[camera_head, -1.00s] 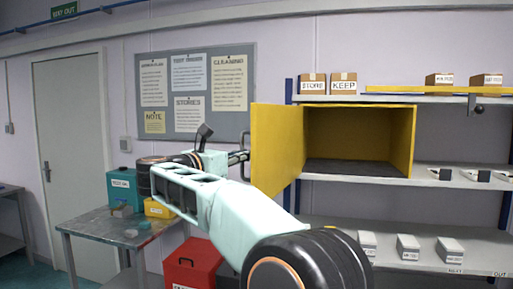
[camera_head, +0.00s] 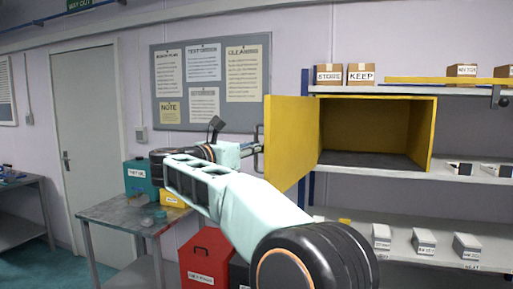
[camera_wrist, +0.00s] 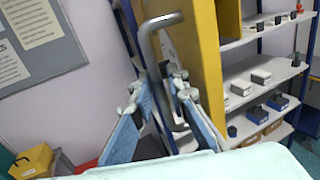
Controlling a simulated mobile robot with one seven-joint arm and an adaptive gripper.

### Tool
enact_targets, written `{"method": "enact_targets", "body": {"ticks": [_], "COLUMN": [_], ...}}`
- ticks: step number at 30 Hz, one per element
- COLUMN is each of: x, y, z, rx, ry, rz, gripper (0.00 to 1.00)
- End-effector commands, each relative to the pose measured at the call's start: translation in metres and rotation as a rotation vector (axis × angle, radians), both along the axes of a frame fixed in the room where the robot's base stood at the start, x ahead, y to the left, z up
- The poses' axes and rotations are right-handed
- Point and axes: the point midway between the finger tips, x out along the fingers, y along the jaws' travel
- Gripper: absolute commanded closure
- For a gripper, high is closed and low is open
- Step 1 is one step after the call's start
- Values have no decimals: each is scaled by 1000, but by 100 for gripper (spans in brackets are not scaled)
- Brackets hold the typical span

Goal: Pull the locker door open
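The yellow locker door (camera_head: 292,150) stands swung wide open to the left of the yellow locker (camera_head: 377,103), whose inside shows dark and empty. The door also fills the upper middle of the wrist view (camera_wrist: 196,60). Its grey bar handle (camera_wrist: 147,42) stands off the door's face. My gripper (camera_wrist: 166,85) is at the handle, with its blue-padded fingers spread on either side of the bar. Space shows between the pads in the wrist view. In the head view my gripper (camera_head: 254,149) is small and partly merges with the handle.
A metal table (camera_head: 118,212) with small containers stands at the left. Red (camera_head: 207,258) and dark bins sit on the floor below my arm. Shelves (camera_head: 410,246) with grey boxes run right and below the locker. A notice board (camera_head: 212,84) hangs behind.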

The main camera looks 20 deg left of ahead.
Motion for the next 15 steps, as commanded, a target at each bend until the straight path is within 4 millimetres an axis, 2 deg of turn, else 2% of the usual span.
{"method": "enact_targets", "body": {"ticks": [5, 15], "x": [-14, -79], "y": [7, 34], "z": [0, 0], "rx": [1, 1], "ry": [1, 0], "rz": [3, 3], "gripper": [85, 85]}}
